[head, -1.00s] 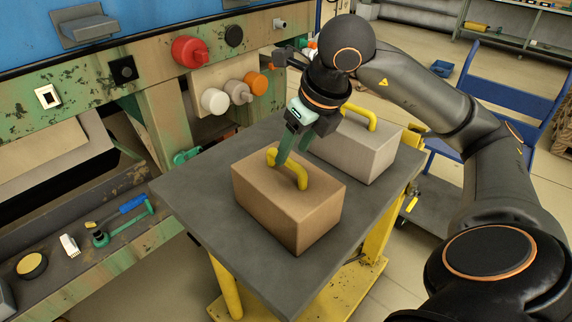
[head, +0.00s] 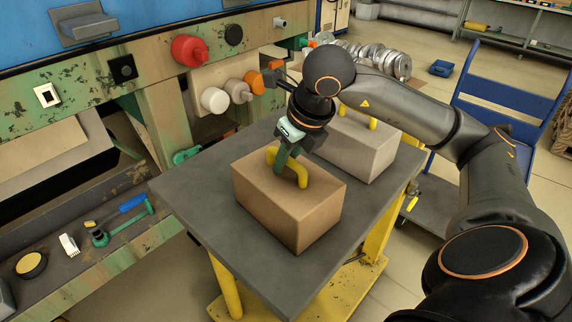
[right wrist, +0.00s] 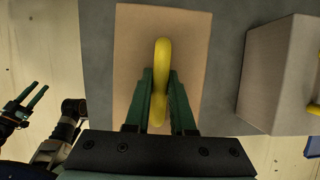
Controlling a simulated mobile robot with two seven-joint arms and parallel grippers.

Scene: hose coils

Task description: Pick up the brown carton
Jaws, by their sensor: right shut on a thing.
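The brown carton (head: 285,205) stands on the grey top of a small table (head: 205,215), with a yellow handle (head: 300,175) on its top face. My right gripper (head: 284,164) points down at the carton, shut on the handle. In the right wrist view, its green fingers (right wrist: 161,85) lie on both sides of the handle, above the brown carton's top (right wrist: 195,50). The carton's underside shows no gap from the tabletop. My left gripper (right wrist: 24,100) shows only in the right wrist view, at the left, away from the carton, with its fingers apart and empty.
A grey carton (head: 365,150) with a yellow handle stands close behind the brown one on the right. A workbench (head: 150,110) with knobs and tools runs along the left. A blue cart (head: 500,110) stands at right. The tabletop's front is clear.

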